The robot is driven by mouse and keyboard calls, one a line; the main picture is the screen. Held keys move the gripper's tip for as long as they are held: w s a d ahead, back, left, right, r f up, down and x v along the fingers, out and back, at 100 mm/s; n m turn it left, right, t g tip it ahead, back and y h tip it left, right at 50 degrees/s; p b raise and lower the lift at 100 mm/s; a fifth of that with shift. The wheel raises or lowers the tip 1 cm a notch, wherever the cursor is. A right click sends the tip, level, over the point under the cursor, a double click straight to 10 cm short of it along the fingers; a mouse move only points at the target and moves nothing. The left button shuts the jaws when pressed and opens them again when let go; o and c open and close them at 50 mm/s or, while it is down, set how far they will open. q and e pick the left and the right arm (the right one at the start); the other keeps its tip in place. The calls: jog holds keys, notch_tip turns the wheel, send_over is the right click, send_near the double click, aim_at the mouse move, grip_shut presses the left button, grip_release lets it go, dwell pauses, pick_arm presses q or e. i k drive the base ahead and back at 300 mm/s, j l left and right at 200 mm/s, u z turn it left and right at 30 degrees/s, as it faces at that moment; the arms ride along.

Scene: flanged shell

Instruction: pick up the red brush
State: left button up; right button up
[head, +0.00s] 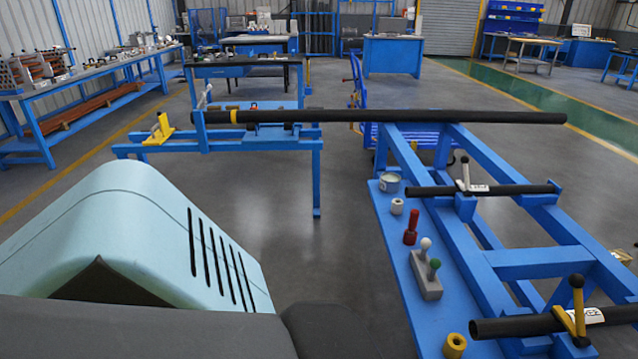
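The red brush (411,227) stands upright on the blue shelf (388,229) along the left side of the blue frame on the right. It has a narrow top and a wider, darker lower end. Nothing touches it. A grey block (427,277) with a white-topped and a green-topped handle sits just in front of it. A white roll (397,206) and an open can (390,182) stand behind it. Neither of my grippers is in view.
A long black pipe (400,116) lies across the blue stands at the back. Shorter black pipes (510,190) are clamped on the blue frame (530,263). A yellow ring (455,345) sits at the shelf's near end. Grey floor (290,245) left of the shelf is clear.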

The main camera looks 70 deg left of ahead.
aim_at(413, 217)
jog(key=u, duration=1.45)
